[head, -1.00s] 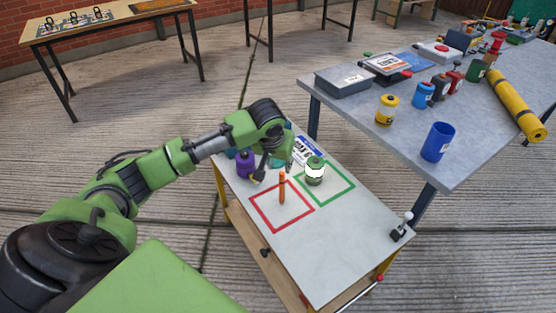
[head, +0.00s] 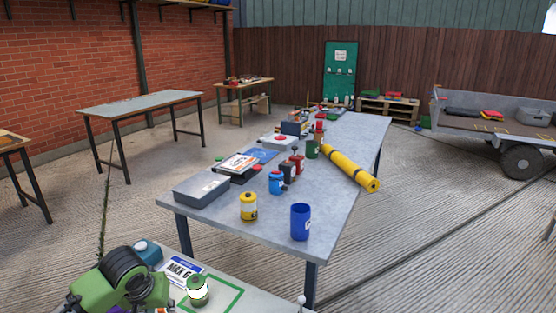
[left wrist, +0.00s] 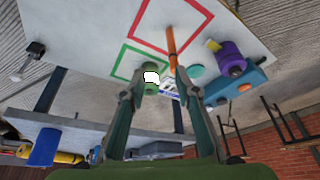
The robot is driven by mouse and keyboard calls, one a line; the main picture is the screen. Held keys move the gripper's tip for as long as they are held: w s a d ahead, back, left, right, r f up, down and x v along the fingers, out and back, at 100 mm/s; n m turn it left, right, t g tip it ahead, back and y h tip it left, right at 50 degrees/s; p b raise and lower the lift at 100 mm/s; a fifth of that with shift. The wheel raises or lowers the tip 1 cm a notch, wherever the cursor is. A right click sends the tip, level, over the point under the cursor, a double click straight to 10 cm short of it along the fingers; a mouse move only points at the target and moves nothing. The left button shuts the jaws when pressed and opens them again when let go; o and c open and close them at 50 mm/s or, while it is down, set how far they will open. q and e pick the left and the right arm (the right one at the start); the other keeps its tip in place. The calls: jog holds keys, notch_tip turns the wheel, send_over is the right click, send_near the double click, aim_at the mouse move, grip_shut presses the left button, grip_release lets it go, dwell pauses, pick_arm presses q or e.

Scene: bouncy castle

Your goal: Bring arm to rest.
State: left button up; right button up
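My left arm (head: 125,280) comes in at the bottom left of the head view, over the low table's edge; its fingertips are out of that frame. In the left wrist view my left gripper (left wrist: 160,78) has its two fingers spread apart with nothing between them. An upright orange stick (left wrist: 172,45) is beyond the fingertips, at the red square outline (left wrist: 173,8). A green canister with a white band (left wrist: 151,80) is beyond the left finger; it also shows in the head view (head: 197,291). My right gripper is in neither view.
A grey worktable (head: 340,200) holds a yellow canister (head: 248,207), a blue cup (head: 301,222), a yellow roll (head: 350,168) and a grey case (head: 201,189). Open floor lies left of it.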

pick_arm(q)
jog(key=s+d+f+m+h, duration=0.1)
jog(key=s+d+f+m, duration=0.1)
jog(key=s+d+f, duration=0.35)
jog(key=s+d+f+m+h, duration=0.1)
jog(key=s+d+f+m, duration=0.15)
jog(key=s+d, duration=0.65)
jog(key=s+a+f, duration=0.1)
jog(key=s, duration=1.2)
notch_tip(320, 180, down, 28)
jog(key=s+g, duration=0.2)
jog(key=s, duration=0.1)
jog(key=s+a+f, duration=0.1)
jog(key=s+f, duration=0.6)
jog(key=s, duration=0.1)
jog(key=s+a+f+g+y, duration=0.1)
jog(key=s+a+f, duration=0.1)
jog(key=s+f, duration=0.5)
jog(key=shift+s+a+f, duration=0.25)
jog(key=shift+s+f, duration=0.05)
jog(key=shift+s, duration=0.3)
jog(key=shift+m, duration=0.25)
